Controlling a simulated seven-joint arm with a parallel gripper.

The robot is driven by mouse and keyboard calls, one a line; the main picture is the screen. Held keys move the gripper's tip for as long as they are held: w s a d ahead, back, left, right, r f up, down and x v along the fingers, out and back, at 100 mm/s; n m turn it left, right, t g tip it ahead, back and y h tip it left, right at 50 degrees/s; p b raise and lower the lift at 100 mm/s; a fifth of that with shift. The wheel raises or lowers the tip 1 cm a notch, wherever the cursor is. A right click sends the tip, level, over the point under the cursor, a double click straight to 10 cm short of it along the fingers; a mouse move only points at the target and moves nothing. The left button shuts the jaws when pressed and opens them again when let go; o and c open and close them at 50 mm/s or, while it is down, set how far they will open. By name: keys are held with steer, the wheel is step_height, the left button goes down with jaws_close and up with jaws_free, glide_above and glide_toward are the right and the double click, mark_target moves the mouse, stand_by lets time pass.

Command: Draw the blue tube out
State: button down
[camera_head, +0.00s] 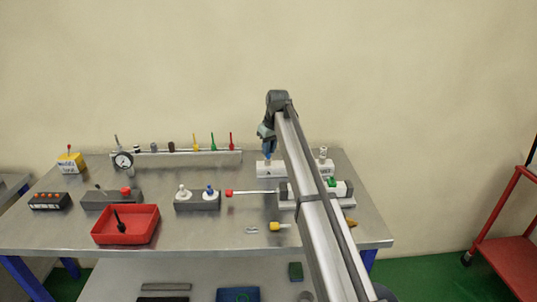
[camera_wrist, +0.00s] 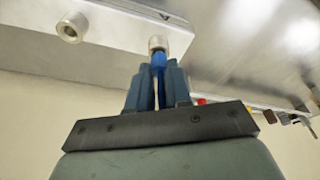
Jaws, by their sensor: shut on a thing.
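The blue tube (camera_wrist: 158,60) shows as a short blue piece between my fingertips in the wrist view. Its end meets a round metal fitting (camera_wrist: 157,43) on a pale block; I cannot tell how deep it sits. My gripper (camera_wrist: 157,74) is shut on the tube, with the fingers on either side of it. In the head view my gripper (camera_head: 267,150) points down over a white block (camera_head: 270,171) at the back of the table. The tube is mostly hidden by the fingers there.
A second metal fitting (camera_wrist: 71,27) stands on the block in the wrist view. In the head view, a red-knobbed rod (camera_head: 250,192) lies in front, with a grey block (camera_head: 197,202) to its left. A red tray (camera_head: 126,224) stands front left. My arm hides part of the table's right side.

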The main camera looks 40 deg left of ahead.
steer(key=shift+r, duration=1.55)
steer(key=shift+r, duration=2.35)
